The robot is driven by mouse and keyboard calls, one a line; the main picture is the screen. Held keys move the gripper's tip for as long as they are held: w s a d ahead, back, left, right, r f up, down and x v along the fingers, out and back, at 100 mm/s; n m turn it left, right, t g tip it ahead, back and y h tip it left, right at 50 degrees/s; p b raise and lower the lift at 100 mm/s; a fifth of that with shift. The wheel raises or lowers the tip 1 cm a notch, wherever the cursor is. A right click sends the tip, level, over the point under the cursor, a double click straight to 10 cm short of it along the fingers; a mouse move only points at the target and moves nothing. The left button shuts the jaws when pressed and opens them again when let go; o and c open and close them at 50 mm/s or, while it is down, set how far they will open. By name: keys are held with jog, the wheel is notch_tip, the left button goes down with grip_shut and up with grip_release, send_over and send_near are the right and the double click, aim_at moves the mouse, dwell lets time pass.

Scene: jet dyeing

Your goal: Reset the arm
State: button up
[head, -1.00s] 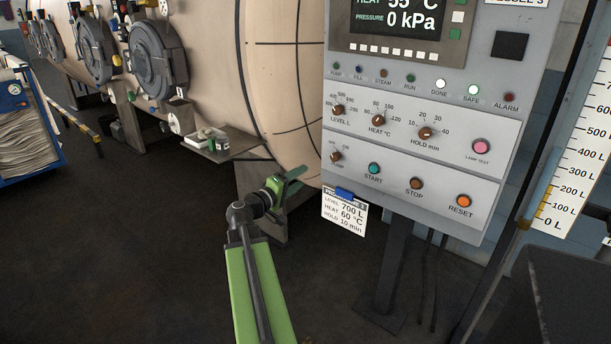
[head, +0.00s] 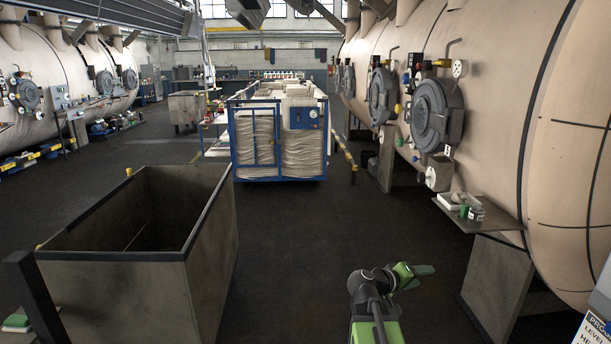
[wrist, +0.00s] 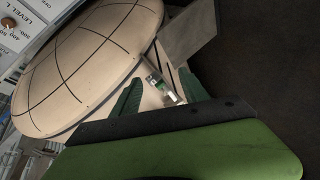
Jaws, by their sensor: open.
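My gripper (head: 424,270) is at the lower right of the head view, in the air over the dark floor, with my green arm below it. It points to the right, toward the big beige vessel (head: 570,150). In the wrist view two dark green fingers (wrist: 158,97) stand apart with nothing held between them. The end of the vessel (wrist: 85,65) shows beyond them. A corner of the control panel (wrist: 20,35) is at the wrist view's upper left. In the head view only the panel's card (head: 592,335) shows, at the bottom right edge.
An open grey bin (head: 215,270) stands at the left front. A blue-framed cart (head: 278,180) with pale cloth stands in the middle back. A small shelf (head: 450,212) with bottles juts from the vessel. Dark floor (head: 290,240) lies clear between bin and vessel.

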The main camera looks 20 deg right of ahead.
jog(key=w+a+f+y, duration=0.1)
jog(key=a+f+y, duration=0.15)
jog(key=a, duration=0.45)
jog(key=w+a+f+n+y, duration=0.1)
jog(key=a+f+y, duration=0.1)
jog(key=a+f, duration=0.35)
jog(key=w+a+f+y, duration=0.1)
jog(key=a+f+y, duration=0.1)
jog(key=a, duration=0.6)
jog(key=s+a+f+n+g+y, duration=0.1)
jog(key=s+a+f+y, duration=0.25)
jog(key=a, duration=0.55)
jog(key=s+a+f+g+y, duration=0.2)
jog(key=s+a+f+y, duration=0.15)
jog(key=a, duration=0.65)
notch_tip(320, 180, up, 19)
jog(key=p, duration=1.8)
jog(key=shift+f+y, duration=0.25)
jog(key=shift+c, duration=0.4)
